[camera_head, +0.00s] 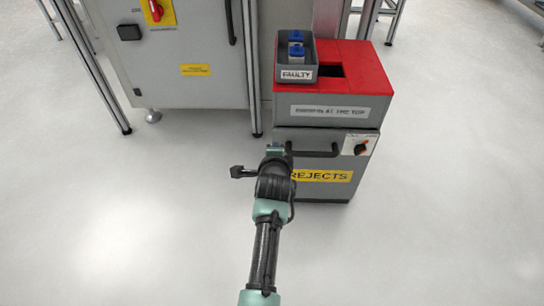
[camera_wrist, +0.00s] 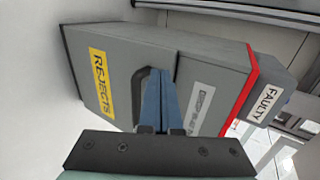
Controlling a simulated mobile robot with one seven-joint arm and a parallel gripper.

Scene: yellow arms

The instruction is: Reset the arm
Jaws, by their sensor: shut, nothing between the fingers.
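My arm reaches up from the bottom of the head view. My gripper (camera_head: 275,150) is at its far end, in front of the reject bin (camera_head: 318,192), close to the dark bar handle (camera_head: 316,153) on its front. In the wrist view the two blue fingers (camera_wrist: 160,84) are shut together with nothing between them. They overlap the handle (camera_wrist: 140,88) in the picture; whether they touch it I cannot tell. The bin's yellow REJECTS label also shows in the wrist view (camera_wrist: 101,82), with the bin turned on its side there.
A grey FAULTY tray (camera_head: 297,84) with two blue-and-white items (camera_head: 296,45) sits on the bin's red top (camera_head: 360,75), beside a dark opening. A grey cabinet (camera_head: 180,75) and metal frame posts (camera_head: 250,60) stand to the left. The floor around is clear.

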